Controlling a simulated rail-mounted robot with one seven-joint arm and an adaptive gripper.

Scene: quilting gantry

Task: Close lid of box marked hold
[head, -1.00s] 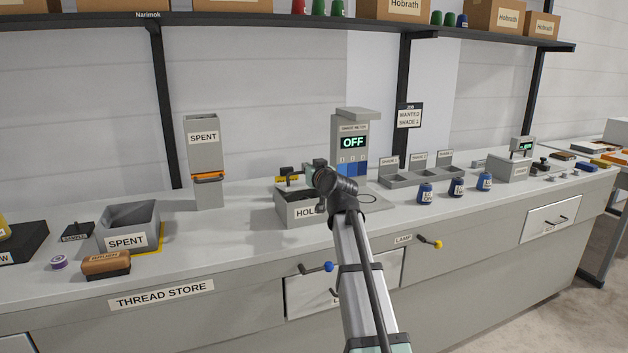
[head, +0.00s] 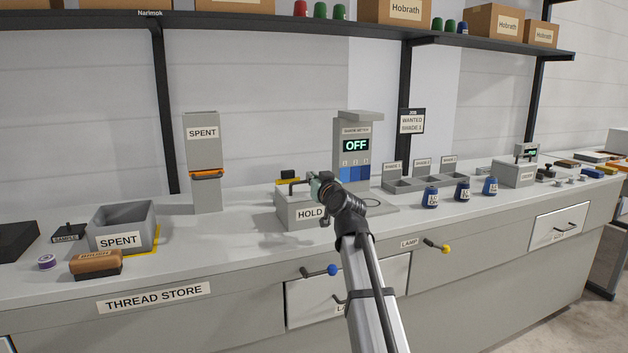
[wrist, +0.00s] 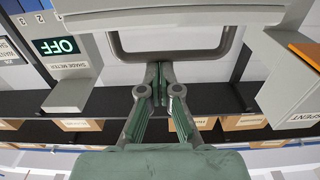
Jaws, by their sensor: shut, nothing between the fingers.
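The grey box marked HOLD (head: 310,214) stands on the counter in front of the shade meter. Its lid (head: 288,200) appears down over the top; I cannot tell whether it sits fully flush. A dark U-shaped handle (head: 298,183) rises from the lid; it fills the upper middle of the wrist view (wrist: 168,54), below a pale panel that looks like the lid. My gripper (head: 313,187) is just above the box, beside the handle. In the wrist view my gripper (wrist: 165,70) is shut and empty, its fingertips close to the handle bar; contact is unclear. My wrist hides the box's right part.
The shade meter (head: 356,128) reading OFF stands close behind the box. The SPENT bin (head: 120,240) and SPENT column (head: 203,150) are left.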

